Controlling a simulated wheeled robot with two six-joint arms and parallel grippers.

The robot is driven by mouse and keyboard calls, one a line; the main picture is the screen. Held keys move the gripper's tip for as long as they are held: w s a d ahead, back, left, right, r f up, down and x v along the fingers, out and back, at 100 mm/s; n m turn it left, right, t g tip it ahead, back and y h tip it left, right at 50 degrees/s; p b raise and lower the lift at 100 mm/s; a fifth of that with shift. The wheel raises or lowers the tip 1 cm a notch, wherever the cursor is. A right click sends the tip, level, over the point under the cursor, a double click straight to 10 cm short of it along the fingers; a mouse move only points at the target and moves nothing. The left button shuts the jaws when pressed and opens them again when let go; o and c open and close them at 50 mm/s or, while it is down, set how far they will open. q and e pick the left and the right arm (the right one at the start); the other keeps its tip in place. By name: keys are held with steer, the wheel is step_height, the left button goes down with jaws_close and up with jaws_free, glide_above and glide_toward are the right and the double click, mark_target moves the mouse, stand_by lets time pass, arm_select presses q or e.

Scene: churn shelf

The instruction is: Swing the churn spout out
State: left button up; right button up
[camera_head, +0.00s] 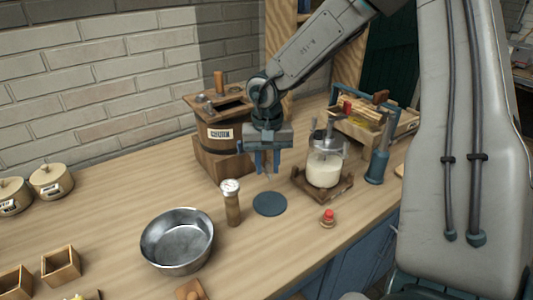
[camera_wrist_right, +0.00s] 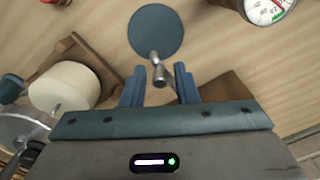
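The churn (camera_head: 216,135) is a dark wooden tub with a white label. It stands on a wooden block at the back of the counter. My right gripper (camera_head: 267,170) points down in front of the churn's right side and covers part of it. In the right wrist view, a small metal spout (camera_wrist_right: 158,72) shows between the fingertips of that gripper (camera_wrist_right: 158,84). The fingers are open, with a gap on both sides of the spout. Its far end lies over the near edge of a blue round mat (camera_wrist_right: 157,28). My left gripper is not in view.
A wooden post with a dial top (camera_head: 231,206) stands left of the mat. A jar of cream in a crank device (camera_head: 325,170) stands to the right, with a red knob (camera_head: 328,216) in front. A metal bowl (camera_head: 205,250) is at front left.

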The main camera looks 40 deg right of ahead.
steer(key=shift+r+p, duration=1.95)
steer(key=shift+r, duration=1.4)
